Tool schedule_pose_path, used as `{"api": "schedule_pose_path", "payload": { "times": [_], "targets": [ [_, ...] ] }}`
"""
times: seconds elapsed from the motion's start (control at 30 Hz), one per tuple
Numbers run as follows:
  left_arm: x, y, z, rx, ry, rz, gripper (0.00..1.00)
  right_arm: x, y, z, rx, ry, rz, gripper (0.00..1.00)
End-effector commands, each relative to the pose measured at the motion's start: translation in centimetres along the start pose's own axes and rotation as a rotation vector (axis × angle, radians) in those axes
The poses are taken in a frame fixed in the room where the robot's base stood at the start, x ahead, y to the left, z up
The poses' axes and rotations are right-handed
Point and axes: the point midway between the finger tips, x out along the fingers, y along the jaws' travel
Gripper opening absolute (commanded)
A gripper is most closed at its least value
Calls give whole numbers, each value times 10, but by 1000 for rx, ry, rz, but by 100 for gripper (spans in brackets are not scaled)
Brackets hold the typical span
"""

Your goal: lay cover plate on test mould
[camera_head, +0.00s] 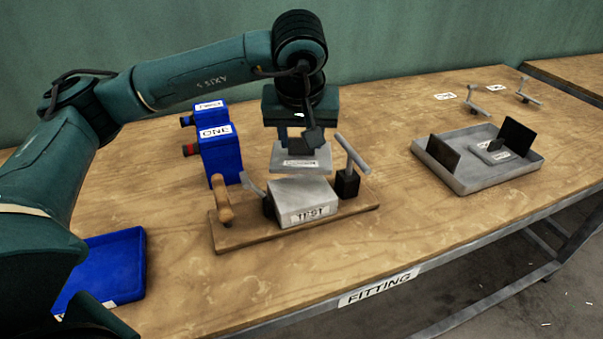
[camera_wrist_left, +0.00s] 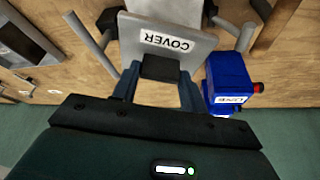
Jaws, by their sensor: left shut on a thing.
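The cover plate (camera_head: 303,164) is a thin grey plate with a label; in the left wrist view it reads COVER (camera_wrist_left: 203,45). My left gripper (camera_head: 304,142) is shut on a dark grip at the plate's edge or top and holds the plate just behind and above the test mould; the fingers (camera_wrist_left: 160,72) show in the wrist view. The test mould (camera_head: 300,195) is a light grey block labelled TEST, sitting on a wooden board (camera_head: 235,237) between dark clamps. Its top looks bare. The exact gap between plate and mould is unclear. My right gripper is not in view.
A T-handled clamp (camera_head: 350,165) rises right of the mould, and a wooden handle (camera_head: 222,203) stands left. Blue boxes ONE (camera_head: 222,160) and another (camera_head: 208,114) stand behind left. A blue tray (camera_head: 115,262) lies front left, a grey tray (camera_head: 455,181) right. The bench (camera_head: 390,240) is clear between.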

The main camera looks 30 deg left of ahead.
Motion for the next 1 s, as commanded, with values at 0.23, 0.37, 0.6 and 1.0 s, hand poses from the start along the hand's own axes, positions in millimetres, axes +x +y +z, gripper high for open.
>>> {"api": "schedule_pose_path", "payload": {
  "times": [0.23,0.37,0.6,1.0],
  "targets": [
    [31,0,12,-1,2,1,3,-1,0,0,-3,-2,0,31],
    [41,0,17,0,1,1,3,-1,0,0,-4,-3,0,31],
    [67,0,27,1,2,2,3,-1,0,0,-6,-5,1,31],
    [70,0,29,1,1,1,49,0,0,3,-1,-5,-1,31]
  ]
}}
